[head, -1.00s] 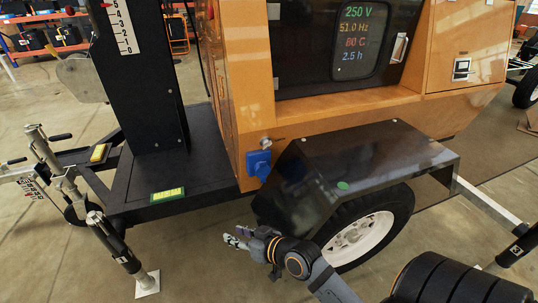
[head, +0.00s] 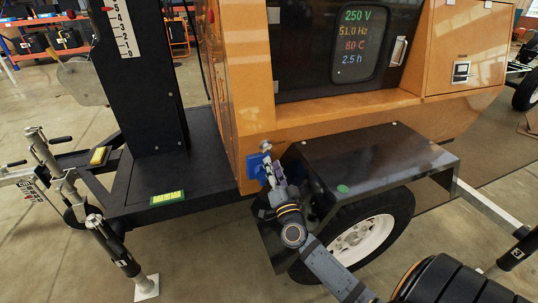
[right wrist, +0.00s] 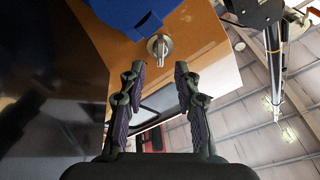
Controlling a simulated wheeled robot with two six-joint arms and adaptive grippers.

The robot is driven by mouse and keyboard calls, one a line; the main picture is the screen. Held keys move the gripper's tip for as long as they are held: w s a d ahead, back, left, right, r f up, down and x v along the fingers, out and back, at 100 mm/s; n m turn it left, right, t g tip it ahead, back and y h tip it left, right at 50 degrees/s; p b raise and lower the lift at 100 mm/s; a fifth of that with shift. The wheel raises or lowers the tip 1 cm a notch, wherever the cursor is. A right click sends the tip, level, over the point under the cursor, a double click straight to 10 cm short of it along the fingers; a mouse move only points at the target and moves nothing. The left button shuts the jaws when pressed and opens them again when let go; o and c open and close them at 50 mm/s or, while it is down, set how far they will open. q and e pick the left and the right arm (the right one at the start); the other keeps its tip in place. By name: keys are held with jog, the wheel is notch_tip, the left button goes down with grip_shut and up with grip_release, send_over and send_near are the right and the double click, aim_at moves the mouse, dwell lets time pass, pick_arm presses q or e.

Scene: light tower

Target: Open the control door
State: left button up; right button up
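The control door (head: 300,60) is the dark panel with a window on the orange tower body, and it looks closed. A readout (head: 357,37) shows through its window. A light handle (head: 399,51) is at the door's right side. My right gripper (head: 270,165) is below and left of the door, in front of the blue box at the body's lower corner. In the right wrist view my right gripper (right wrist: 161,68) is open with nothing between its fingers. A silver knob (right wrist: 159,47) lies just beyond the fingertips. My left gripper is not in view.
The blue box (right wrist: 125,14) is beside the silver knob. A black fender (head: 375,155) over a wheel juts out below the door, right of my right gripper. A black mast (head: 150,90) stands at the left. Open floor (head: 200,250) lies in front.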

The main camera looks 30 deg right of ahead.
aim_at(268, 150)
jog(key=x, duration=0.5)
jog(key=shift+w, duration=0.15)
grip_shut()
